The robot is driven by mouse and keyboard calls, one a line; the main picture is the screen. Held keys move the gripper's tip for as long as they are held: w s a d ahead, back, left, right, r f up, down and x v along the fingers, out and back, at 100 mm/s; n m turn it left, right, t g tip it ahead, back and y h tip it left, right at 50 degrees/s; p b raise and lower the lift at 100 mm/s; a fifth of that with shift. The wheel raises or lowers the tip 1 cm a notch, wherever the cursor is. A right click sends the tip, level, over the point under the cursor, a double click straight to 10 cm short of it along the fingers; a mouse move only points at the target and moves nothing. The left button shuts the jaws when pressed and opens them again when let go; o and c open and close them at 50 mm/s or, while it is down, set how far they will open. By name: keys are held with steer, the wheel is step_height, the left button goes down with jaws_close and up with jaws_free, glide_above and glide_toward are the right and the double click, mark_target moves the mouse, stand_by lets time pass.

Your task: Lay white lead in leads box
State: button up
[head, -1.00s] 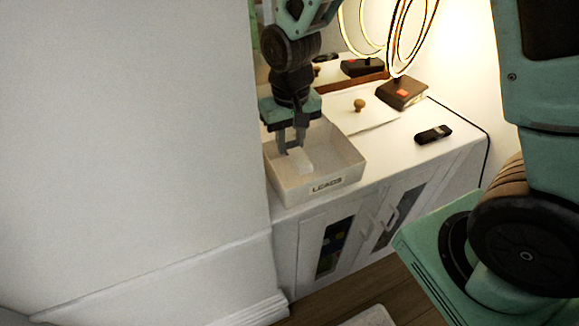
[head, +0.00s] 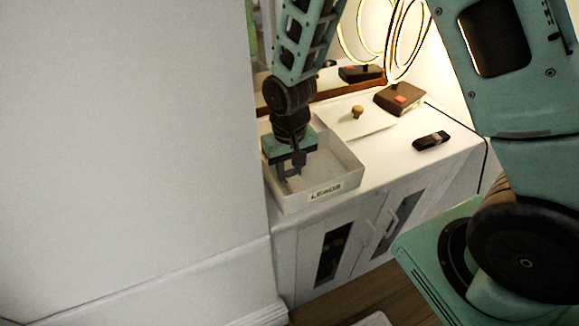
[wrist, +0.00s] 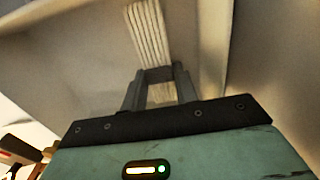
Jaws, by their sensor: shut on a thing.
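The leads box (head: 293,202) is an open white tray labelled "LEADS". It stands at the left end of the white cabinet top, against the wall. My gripper (head: 288,174) points down inside the box, low between its walls. In the wrist view my gripper (wrist: 157,74) is shut on the white lead (wrist: 150,35), a pale ribbed bundle that extends beyond the fingertips. In the head view the fingers and box front mostly hide the lead. I cannot tell whether it touches the box floor.
A white panel with a wooden knob (head: 357,112) lies behind the box. A dark lamp base (head: 400,98) with a red switch stands at the back. A small black item (head: 432,140) lies on the right of the cabinet top (head: 390,150). A wall (head: 130,140) closes the left side.

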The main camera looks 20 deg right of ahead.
mark_target(289, 171)
steer(key=o, duration=1)
steer(key=shift+r, duration=6.3)
